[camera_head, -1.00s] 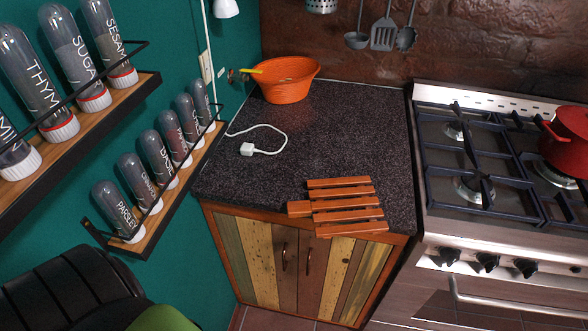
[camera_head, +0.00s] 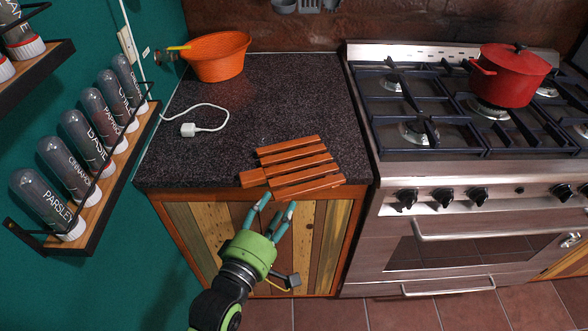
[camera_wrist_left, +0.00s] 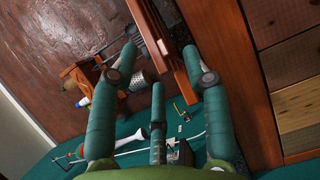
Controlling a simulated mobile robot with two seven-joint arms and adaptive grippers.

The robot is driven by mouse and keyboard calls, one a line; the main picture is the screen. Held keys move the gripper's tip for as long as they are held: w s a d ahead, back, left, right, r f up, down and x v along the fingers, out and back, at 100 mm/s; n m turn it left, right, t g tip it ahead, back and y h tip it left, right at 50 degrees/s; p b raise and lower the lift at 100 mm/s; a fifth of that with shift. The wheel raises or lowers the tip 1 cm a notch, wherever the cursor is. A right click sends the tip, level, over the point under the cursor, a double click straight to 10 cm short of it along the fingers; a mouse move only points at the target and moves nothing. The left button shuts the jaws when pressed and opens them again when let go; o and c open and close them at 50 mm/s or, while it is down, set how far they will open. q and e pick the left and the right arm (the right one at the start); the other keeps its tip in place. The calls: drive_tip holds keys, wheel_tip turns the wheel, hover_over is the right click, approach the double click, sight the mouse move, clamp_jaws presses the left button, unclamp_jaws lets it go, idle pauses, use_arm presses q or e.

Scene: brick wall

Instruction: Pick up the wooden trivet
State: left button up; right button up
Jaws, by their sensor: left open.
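The wooden trivet (camera_head: 295,161), made of orange-brown slats, lies flat on the dark speckled countertop (camera_head: 225,120) at its front edge. Its nearest slat reaches the edge. My left gripper (camera_head: 279,201) is in front of the cabinet, just below and in front of the trivet. Its fingers point up toward the trivet and are open, with nothing held. The left wrist view shows the spread fingers of the left gripper (camera_wrist_left: 160,57) with brown wooden slats close between and beyond them. Whether a finger touches the trivet cannot be told. My right gripper is not in view.
An orange bowl (camera_head: 216,60) stands at the back left of the counter. A white plug and cable (camera_head: 190,129) lie left of the trivet. The stove (camera_head: 430,150) with a red pot (camera_head: 508,80) adjoins on the right. Spice racks (camera_head: 100,190) line the left wall.

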sight(295, 185)
use_arm(q)
drive_tip(key=shift+w+d+r+n, duration=0.15)
drive_tip(key=shift+d+r+n, duration=0.1)
drive_tip(key=shift+r+n, duration=0.1)
drive_tip(key=shift+t, duration=0.3)
drive_tip(key=x, duration=0.3)
drive_tip(key=d+p+x, duration=0.1)
drive_tip(key=x, duration=0.2)
drive_tip(key=shift+s+a, duration=0.1)
drive_tip(key=shift+s, duration=0.1)
drive_tip(key=shift+w+d, duration=0.2)
drive_tip(key=shift+w, duration=0.35)
drive_tip(key=shift+f, duration=0.1)
clamp_jaws()
